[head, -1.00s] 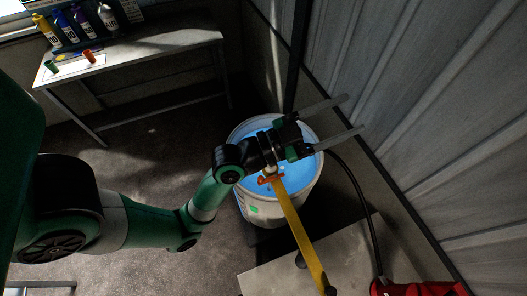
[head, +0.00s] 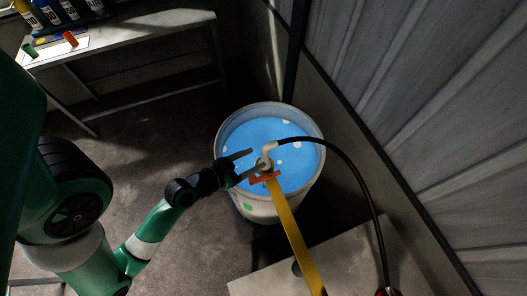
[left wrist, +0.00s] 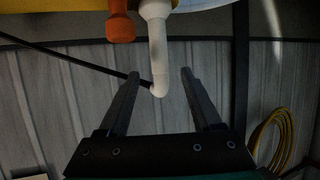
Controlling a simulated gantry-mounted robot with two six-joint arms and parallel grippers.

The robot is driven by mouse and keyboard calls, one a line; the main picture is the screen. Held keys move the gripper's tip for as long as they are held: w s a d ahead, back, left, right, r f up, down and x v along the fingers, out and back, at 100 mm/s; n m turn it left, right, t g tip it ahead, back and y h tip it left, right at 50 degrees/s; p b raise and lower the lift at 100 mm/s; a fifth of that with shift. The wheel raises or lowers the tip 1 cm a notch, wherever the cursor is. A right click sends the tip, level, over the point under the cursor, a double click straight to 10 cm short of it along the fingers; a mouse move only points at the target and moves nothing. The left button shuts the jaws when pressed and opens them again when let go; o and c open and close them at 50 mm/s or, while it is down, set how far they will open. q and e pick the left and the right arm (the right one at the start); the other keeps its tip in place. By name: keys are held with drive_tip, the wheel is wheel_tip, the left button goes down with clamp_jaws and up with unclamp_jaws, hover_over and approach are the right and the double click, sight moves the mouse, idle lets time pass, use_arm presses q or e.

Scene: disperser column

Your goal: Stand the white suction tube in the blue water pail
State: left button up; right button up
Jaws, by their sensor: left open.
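The blue water pail (head: 231,188) is a pale bucket of bright blue liquid standing on the floor. The white suction tube (head: 269,150) shows in the head view as a white elbow over the liquid, joined to a black hose (head: 345,160). Its lower end is hidden. In the left wrist view the tube (left wrist: 157,45) hangs vertically in the picture, its bent end between the fingertips, with a gap on both sides. My left gripper (head: 259,160) is open, reaching over the pail's left part at the tube. My right gripper is out of view.
A yellow bar (head: 291,232) with an orange end piece (head: 265,178) reaches over the pail's near rim beside the tube. A grey surface (head: 345,265) lies at lower right. A bench (head: 150,32) with bottles stands at upper left. A corrugated wall (head: 430,110) closes the right.

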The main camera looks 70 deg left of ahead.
use_arm(q)
drive_tip(key=x, duration=0.9)
drive_tip(key=shift+w, duration=0.1)
drive_tip(key=shift+r, duration=0.1)
clamp_jaws()
idle(1.6)
